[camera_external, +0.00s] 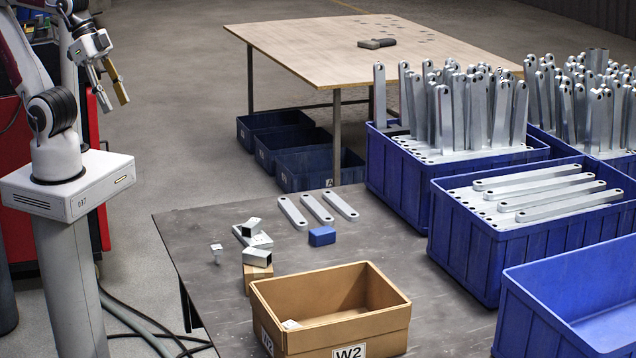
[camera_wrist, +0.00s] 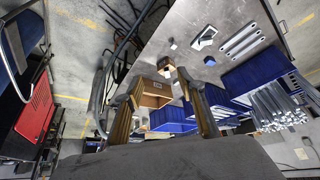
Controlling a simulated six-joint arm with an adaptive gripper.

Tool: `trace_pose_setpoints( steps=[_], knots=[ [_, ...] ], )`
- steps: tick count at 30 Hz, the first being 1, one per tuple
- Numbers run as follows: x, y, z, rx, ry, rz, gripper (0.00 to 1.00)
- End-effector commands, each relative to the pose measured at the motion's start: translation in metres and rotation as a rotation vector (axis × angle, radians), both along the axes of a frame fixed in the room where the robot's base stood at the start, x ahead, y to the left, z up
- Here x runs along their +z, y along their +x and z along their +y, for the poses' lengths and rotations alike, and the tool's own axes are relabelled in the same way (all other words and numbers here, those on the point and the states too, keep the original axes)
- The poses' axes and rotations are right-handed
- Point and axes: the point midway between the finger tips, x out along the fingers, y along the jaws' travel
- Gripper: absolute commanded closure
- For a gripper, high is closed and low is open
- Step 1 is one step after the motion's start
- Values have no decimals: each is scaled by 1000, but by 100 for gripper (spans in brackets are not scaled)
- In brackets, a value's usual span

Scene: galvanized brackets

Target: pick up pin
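A small silver pin (camera_external: 217,252) with a wider head stands on the dark table near its left edge, apart from the other parts. In the wrist view, a small pale thing (camera_wrist: 172,44) near the table's edge looks like the same pin. My gripper (camera_external: 112,101) is raised in the upper left of the external view, beyond the table's left edge and well away from the pin. Its two fingers are apart with nothing between them. The wrist view also shows my gripper (camera_wrist: 163,92) with spread fingers.
An open cardboard box (camera_external: 378,333) stands in front. Blue crates (camera_external: 465,265) with metal links line the right.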

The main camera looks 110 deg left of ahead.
Motion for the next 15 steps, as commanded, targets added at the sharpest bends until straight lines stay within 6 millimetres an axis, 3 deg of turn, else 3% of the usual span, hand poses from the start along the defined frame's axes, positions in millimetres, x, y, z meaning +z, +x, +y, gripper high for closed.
trace_pose_setpoints(
  steps=[10,15],
  knots=[
    [0,2,-1,-1,-4,-1,59],
    [0,14,-10,-4,-33,-9,59]
  ],
)
